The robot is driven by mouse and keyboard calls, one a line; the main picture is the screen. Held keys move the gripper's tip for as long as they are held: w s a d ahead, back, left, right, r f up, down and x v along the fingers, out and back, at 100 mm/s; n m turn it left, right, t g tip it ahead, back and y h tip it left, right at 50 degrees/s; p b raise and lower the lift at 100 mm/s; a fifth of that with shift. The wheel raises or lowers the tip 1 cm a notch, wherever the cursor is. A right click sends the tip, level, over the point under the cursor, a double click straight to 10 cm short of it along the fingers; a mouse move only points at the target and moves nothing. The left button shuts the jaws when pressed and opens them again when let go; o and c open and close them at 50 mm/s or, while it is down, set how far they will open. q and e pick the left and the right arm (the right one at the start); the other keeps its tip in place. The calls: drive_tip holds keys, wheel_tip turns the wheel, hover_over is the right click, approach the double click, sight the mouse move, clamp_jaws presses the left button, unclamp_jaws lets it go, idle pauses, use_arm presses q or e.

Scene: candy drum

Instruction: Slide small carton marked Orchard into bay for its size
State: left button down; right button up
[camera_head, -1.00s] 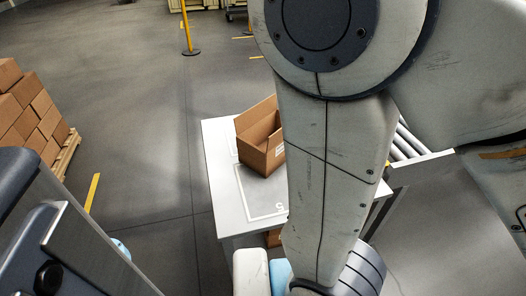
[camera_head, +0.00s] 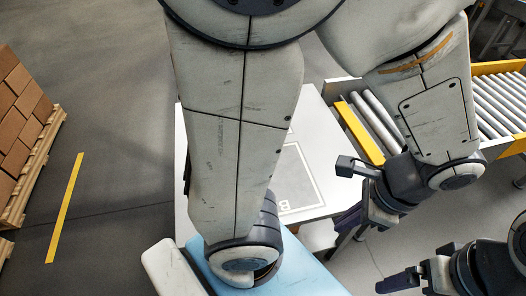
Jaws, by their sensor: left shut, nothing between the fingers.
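The Orchard carton cannot be made out; my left arm covers much of the white table (camera_head: 325,150). An outlined bay with a dark letter, perhaps B, shows on the tabletop (camera_head: 290,185), partly behind that arm. My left gripper (camera_head: 347,218) is shut and empty, at the right side of the table, right of the outlined bay. My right gripper (camera_head: 388,284) is at the bottom right, beyond the table; its fingers are small and dark, and I cannot tell whether they are open.
A short roller section (camera_head: 382,118) with a yellow rail (camera_head: 358,132) adjoins the table's right side. A longer roller conveyor (camera_head: 497,100) is at the far right. Stacked brown boxes (camera_head: 20,95) stand on a pallet (camera_head: 38,165) at left. Floor between pallet and table is clear.

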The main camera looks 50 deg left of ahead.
use_arm(q)
drive_tip(key=w+a+f+m+g+y+b, duration=0.1)
drive_tip(key=w+a+f+m+y+b, duration=0.2)
drive_tip(key=a+f+m+y, duration=0.2)
drive_tip(key=w+a+f+m+g+y+b, duration=0.1)
drive_tip(key=w+a+f+m+y+b, duration=0.3)
drive_tip(key=a+f+m, duration=0.5)
drive_tip(key=w+a+f+m+g+y+b, duration=0.1)
drive_tip(key=w+a+f+m+y+b, duration=0.2)
drive_tip(key=a+f+m+y, duration=0.2)
drive_tip(key=shift+w+a+f+m+y, duration=0.15)
drive_tip(key=shift+a+f+m, duration=0.5)
drive_tip(key=shift+a, duration=0.25)
drive_tip(key=shift+w+a+f+m+y, duration=0.15)
drive_tip(key=shift+a+f+m, duration=0.4)
drive_tip(key=shift+a+f, duration=0.25)
drive_tip(key=x, duration=1)
drive_tip(key=shift+r, duration=0.1)
drive_tip(key=shift+w+a, duration=0.3)
drive_tip(key=shift+a, duration=0.25)
drive_tip(key=shift+w+a, duration=0.3)
drive_tip(key=shift+a, duration=0.25)
drive_tip(key=shift+w+a, duration=0.4)
drive_tip(key=shift+a, duration=0.25)
